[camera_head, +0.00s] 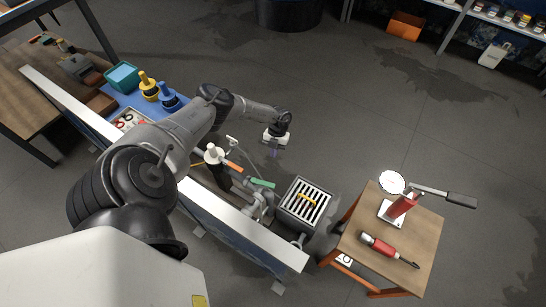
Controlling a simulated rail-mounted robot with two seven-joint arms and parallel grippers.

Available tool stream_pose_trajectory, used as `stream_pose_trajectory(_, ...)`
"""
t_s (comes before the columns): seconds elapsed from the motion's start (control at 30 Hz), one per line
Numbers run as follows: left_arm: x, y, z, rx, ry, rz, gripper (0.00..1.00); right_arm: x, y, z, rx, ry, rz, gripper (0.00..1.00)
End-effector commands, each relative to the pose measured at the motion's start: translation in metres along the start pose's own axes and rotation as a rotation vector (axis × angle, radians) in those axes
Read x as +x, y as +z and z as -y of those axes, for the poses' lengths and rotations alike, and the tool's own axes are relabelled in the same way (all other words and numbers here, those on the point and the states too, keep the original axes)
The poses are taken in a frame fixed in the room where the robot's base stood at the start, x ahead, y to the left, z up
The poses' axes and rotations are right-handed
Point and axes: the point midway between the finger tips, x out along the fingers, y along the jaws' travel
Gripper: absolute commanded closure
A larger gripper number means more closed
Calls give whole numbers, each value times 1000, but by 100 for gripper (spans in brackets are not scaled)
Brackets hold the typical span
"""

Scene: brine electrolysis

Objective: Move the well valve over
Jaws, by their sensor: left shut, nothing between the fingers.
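The pipework (258,204) with valves stands behind the long pale-edged bench. It has an orange lever (233,167) and a green lever (262,183); I cannot tell which one is the well valve. A white-topped fitting (213,154) stands just left of the orange lever. My left gripper (274,153) is shut and empty, pointing down above and beyond the levers, apart from them. My left arm crosses from the lower left and hides part of the bench. My right gripper is not in view.
A grated box (289,212) with a yellow bar on its slats stands right of the pipework. A small wooden table (417,239) holds a red lever device (402,205) and a red-handled tool (379,246). Blue and yellow fittings stand at left. Floor beyond the gripper is clear.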

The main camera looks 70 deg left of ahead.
Motion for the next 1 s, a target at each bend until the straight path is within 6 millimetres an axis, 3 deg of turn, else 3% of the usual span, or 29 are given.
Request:
stream_pose_trajectory(0.03,14,1,0,1,2,-3,100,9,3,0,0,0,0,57)
stream_pose_trajectory(0.4,90,1,0,2,3,-3,100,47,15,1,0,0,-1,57)
stream_pose_trajectory(0.47,84,-8,-1,5,3,-1,100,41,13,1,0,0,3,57)
stream_pose_trajectory(0.7,93,-27,-1,5,3,-1,100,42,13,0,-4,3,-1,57)
stream_pose_trajectory(1.0,96,-37,0,2,2,-1,100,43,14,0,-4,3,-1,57)
